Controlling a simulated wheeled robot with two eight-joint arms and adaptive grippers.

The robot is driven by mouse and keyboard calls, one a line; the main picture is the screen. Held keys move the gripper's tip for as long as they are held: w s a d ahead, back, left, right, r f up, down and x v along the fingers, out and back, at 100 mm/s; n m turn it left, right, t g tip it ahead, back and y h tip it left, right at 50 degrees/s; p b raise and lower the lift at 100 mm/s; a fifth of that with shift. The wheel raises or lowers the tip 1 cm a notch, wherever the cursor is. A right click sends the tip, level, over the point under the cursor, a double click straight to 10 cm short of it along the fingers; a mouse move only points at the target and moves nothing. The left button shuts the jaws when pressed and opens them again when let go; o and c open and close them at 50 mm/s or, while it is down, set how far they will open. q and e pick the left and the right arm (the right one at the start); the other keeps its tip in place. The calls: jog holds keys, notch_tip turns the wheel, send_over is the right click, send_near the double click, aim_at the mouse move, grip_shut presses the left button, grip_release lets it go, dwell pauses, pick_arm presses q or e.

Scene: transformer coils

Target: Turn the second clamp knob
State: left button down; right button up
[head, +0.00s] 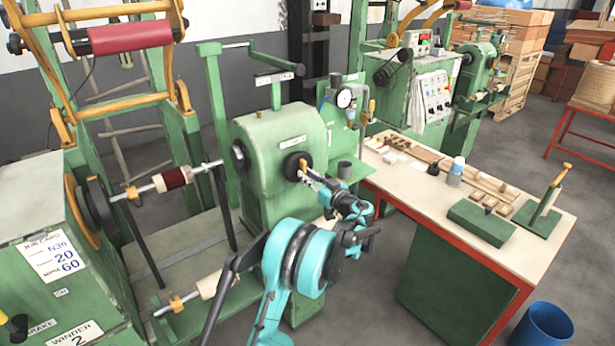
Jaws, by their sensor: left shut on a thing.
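The green winding machine head (275,190) stands in the middle of the head view, with a dark round hub (292,160) on its right-hand face. My left gripper (305,173) reaches up to this hub from the lower right and is shut on a small part there, apparently the clamp knob. The knob is mostly hidden by the fingers, so its turn angle cannot be told. Yellow clamps sit on the shafts to the left, one on the upper shaft (132,194) and one on the lower shaft (176,304). My right gripper is not in view.
A workbench (400,200) with a red edge stands right of the machine, holding a bottle (455,172), wooden pieces and a green block (480,222). A dial gauge (344,98) stands behind my gripper. A blue bin (543,325) is at lower right.

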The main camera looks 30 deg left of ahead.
pick_arm(q)
jog(key=shift+f, duration=0.1)
dwell(0.3)
jog(key=c, duration=1.5)
grip_release()
jog(key=v, duration=1.2)
jog(key=shift+s, duration=0.1)
